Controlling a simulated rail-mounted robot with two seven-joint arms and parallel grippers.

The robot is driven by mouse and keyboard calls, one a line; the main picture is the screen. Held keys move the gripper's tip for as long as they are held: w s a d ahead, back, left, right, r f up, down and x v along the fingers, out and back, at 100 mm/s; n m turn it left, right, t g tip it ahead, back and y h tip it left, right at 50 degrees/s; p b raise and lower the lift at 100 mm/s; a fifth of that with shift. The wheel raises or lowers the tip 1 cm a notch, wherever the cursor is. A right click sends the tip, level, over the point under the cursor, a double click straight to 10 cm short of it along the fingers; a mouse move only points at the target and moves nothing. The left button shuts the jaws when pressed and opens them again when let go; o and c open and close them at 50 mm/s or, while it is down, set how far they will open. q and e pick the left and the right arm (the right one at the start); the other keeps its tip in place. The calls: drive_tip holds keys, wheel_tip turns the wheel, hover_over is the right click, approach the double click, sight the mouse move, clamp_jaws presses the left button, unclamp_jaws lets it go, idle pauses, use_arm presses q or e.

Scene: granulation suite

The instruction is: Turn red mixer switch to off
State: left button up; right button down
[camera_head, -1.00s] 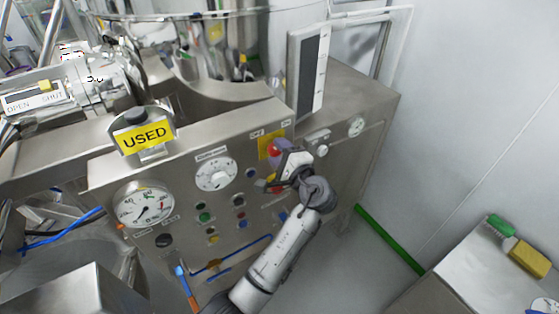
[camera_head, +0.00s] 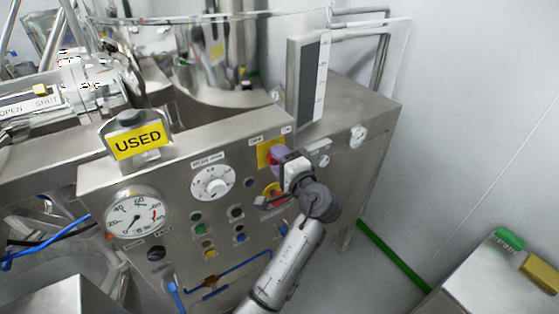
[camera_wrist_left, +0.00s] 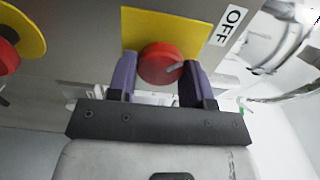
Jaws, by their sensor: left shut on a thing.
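The red mixer switch (camera_wrist_left: 160,63) is a round red knob with a small pale mark, on a yellow square plate (camera_wrist_left: 190,30) beside an OFF label (camera_wrist_left: 233,25) in the left wrist view. In the head view the yellow plate (camera_head: 264,154) shows on the steel panel, and the knob is mostly hidden by my gripper. My left gripper (camera_head: 279,157) is at the knob. Its purple fingers stand on either side of the knob in the left wrist view (camera_wrist_left: 160,80) and are shut on it. My right gripper is in neither view.
A second red button on a round yellow plate (camera_wrist_left: 12,48) sits close to the switch. The panel also bears a white dial (camera_head: 213,182), a pressure gauge (camera_head: 134,213) and several small buttons. A yellow USED sign (camera_head: 138,141) stands on top.

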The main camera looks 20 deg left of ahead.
use_arm(q)
drive_tip(key=o, duration=0.9)
drive_tip(key=shift+b+v, duration=0.75)
drive_tip(key=shift+v, duration=3)
